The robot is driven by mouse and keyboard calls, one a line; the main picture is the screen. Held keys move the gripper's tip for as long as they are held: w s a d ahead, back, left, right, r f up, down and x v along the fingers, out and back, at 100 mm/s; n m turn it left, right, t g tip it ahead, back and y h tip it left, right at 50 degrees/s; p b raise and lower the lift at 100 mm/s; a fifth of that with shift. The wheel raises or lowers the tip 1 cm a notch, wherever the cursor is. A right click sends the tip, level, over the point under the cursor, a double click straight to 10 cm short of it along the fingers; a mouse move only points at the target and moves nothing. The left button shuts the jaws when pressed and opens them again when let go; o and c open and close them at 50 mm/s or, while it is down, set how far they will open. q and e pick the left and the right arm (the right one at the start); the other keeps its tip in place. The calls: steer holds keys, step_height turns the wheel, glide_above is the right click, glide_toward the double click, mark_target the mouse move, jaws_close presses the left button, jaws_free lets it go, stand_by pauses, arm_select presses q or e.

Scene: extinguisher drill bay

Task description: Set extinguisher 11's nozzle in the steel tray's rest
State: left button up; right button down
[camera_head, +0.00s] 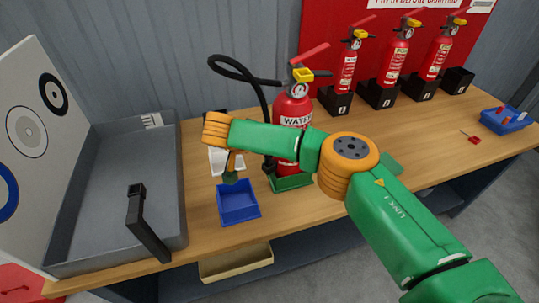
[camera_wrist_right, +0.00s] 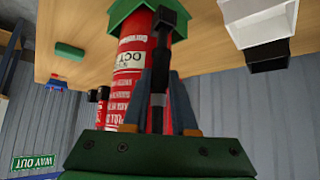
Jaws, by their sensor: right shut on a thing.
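The large red extinguisher (camera_head: 293,108) marked WATER stands upright in a green base (camera_head: 292,183); I cannot read a number 11. Its black hose (camera_head: 236,68) loops up to the left and drops along its left side to the black nozzle (camera_head: 268,165). My right gripper (camera_wrist_right: 160,100) is shut on the nozzle (camera_wrist_right: 168,25), close in front of the extinguisher body (camera_wrist_right: 130,70). The grey steel tray (camera_head: 165,165) lies at the left. A black bracket (camera_head: 135,205), apparently its rest, is at the tray's near part and looks empty. My left gripper is out of view.
A blue bin (camera_head: 238,203) and a white container (camera_head: 222,162) lie between tray and extinguisher, below my right wrist. A target board (camera_head: 25,120) leans left of the tray. Small extinguishers (camera_head: 392,60) in black stands line the back right. A blue box (camera_head: 505,120) is far right.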

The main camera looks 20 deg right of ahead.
steer(key=shift+r+p, duration=0.35)
steer(key=shift+r, duration=0.4)
steer(key=shift+r, duration=0.1)
step_height(320, 180, up, 13)
steer(key=p, duration=1.1)
steer(key=s+a+n+y, duration=0.5)
steer(key=a+n, duration=0.4)
steer(key=a, duration=0.5)
steer(key=s+a+n+y, duration=0.2)
steer(key=a+n+y, duration=0.55)
steer(key=a, duration=0.65)
steer(key=shift+n, duration=0.75)
steer(key=f+b, duration=0.2)
steer(key=b, duration=0.1)
steer(key=f+b, duration=0.2)
steer(key=b, duration=0.1)
steer(key=f+b, duration=0.3)
steer(key=shift+s+a+f, duration=0.1)
steer(key=shift+s+a, duration=0.15)
steer(key=shift+s, duration=0.05)
